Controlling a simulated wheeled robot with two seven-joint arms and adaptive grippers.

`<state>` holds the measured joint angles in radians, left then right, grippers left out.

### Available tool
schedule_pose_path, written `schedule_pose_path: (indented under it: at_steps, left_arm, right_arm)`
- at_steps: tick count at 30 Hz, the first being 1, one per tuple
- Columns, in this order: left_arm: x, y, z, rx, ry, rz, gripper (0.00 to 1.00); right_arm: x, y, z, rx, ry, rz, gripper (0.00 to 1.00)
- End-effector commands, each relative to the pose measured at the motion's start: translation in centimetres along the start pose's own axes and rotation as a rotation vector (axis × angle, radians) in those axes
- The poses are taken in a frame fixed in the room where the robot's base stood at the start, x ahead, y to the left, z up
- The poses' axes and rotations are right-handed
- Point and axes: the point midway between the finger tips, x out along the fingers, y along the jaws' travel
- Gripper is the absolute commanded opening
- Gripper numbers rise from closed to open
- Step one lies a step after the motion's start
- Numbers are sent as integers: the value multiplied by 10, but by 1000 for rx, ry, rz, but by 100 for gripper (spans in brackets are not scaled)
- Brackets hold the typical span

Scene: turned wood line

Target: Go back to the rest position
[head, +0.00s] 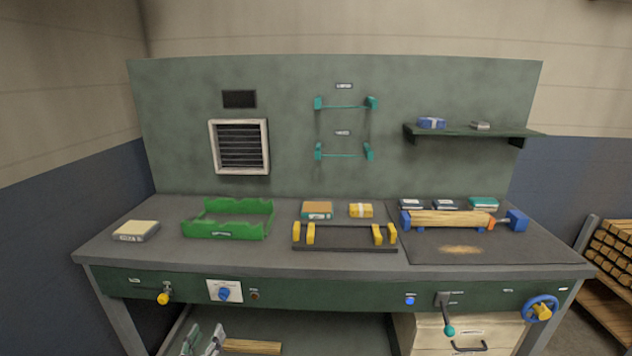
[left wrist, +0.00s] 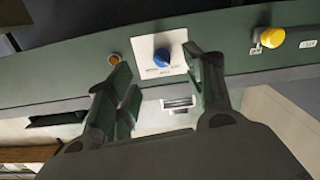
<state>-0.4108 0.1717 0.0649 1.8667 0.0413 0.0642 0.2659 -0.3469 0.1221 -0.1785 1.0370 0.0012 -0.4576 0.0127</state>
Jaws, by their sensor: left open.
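My left gripper (head: 203,342) shows at the bottom of the head view, below the bench's front panel and under the blue knob (head: 224,293) on its white plate. In the left wrist view its two fingers (left wrist: 162,80) are spread with nothing between them. The blue knob also shows there (left wrist: 162,57), beyond and between the fingertips, and looks apart from them. My right gripper is in neither view.
The bench (head: 290,264) holds a green tray (head: 228,228), a black rack with yellow posts (head: 345,245) and a clamped wooden piece (head: 450,219). A yellow knob (head: 163,298), a lever (head: 447,315) and a blue handwheel (head: 540,308) stick out of the front panel.

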Motion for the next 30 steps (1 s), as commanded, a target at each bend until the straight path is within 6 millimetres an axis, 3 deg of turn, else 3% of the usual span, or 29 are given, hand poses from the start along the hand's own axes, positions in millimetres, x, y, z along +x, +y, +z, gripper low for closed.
schedule_pose_path:
  at_steps: [14, 23, 30]
  left_arm:
    - [-29, -1, 108, 33, -292, -32, 53]
    - [-71, 2, 179, 62, -493, -40, 53]
    - [-117, 6, 227, 90, -654, -37, 53]
  right_arm:
    - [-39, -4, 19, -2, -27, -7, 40]
    - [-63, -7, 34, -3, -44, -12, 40]
    - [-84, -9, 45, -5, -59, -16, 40]
